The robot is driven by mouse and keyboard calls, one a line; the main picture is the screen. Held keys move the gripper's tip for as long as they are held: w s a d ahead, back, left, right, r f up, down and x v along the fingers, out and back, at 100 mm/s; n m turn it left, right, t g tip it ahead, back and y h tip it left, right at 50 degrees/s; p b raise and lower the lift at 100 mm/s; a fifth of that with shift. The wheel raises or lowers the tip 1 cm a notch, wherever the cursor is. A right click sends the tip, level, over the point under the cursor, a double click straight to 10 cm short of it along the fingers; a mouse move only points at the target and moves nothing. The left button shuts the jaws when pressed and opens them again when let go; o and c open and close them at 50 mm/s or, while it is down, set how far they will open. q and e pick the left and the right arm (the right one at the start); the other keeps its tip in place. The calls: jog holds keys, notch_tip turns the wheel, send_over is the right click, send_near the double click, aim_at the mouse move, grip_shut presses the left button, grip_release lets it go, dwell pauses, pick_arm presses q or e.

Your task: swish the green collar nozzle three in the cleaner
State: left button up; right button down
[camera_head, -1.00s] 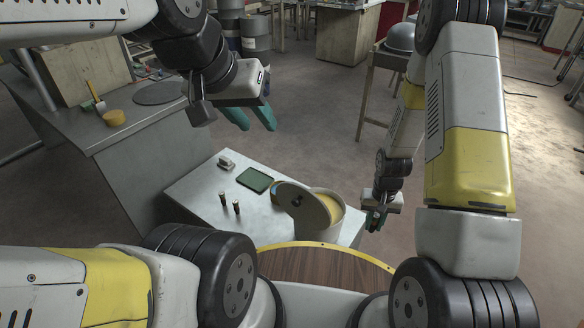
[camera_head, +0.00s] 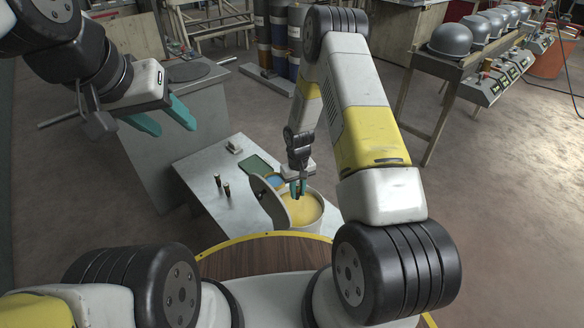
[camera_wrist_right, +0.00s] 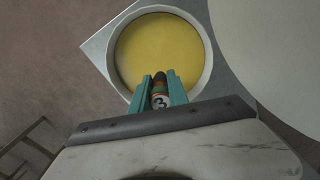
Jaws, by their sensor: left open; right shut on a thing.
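The nozzle (camera_wrist_right: 159,97) marked "3" is held in my right gripper (camera_wrist_right: 160,92), shut on it; a green band and a dark tip show. In the head view my right gripper (camera_head: 298,188) is over the cleaner pot (camera_head: 318,218), a round pale pot of yellow liquid (camera_head: 302,210). The pot also shows in the wrist view (camera_wrist_right: 205,45), with the nozzle's tip over the near part of the liquid. I cannot tell whether the tip touches the liquid. My left gripper (camera_head: 165,120) is open and empty, high at the left.
Two dark upright nozzles (camera_head: 227,190) stand on the grey table (camera_head: 200,160). A green pad (camera_head: 256,164), a blue patch (camera_head: 275,180) and a small white block (camera_head: 235,147) lie farther back.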

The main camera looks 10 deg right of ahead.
jog(key=shift+f, duration=5.45)
jog(key=shift+w+a, duration=0.35)
jog(key=shift+w, duration=0.25)
jog(key=shift+w+a, duration=0.35)
jog(key=shift+w, duration=0.2)
jog(key=shift+s+d, duration=0.5)
jog(key=shift+s, duration=0.25)
jog(key=shift+s+d, duration=0.55)
jog(key=shift+s, duration=0.25)
jog(key=shift+s+d, duration=0.5)
jog(key=shift+s, duration=0.25)
jog(key=shift+w+a, duration=0.5)
jog(key=shift+w, duration=0.25)
jog(key=shift+w+a, duration=0.55)
jog(key=shift+w, duration=0.25)
jog(key=shift+w+a, duration=0.5)
jog(key=shift+w, duration=0.25)
jog(key=shift+s+d, duration=0.5)
jog(key=shift+s, duration=0.25)
jog(key=shift+s+d, duration=0.55)
jog(key=shift+s, duration=0.25)
jog(key=shift+s+d, duration=0.5)
jog(key=shift+s, duration=0.25)
jog(key=shift+w+a, duration=0.5)
jog(key=shift+w, duration=0.25)
jog(key=shift+w+a, duration=0.5)
jog(key=shift+w, duration=0.25)
jog(key=shift+w+a, duration=0.5)
jog(key=shift+w, duration=0.25)
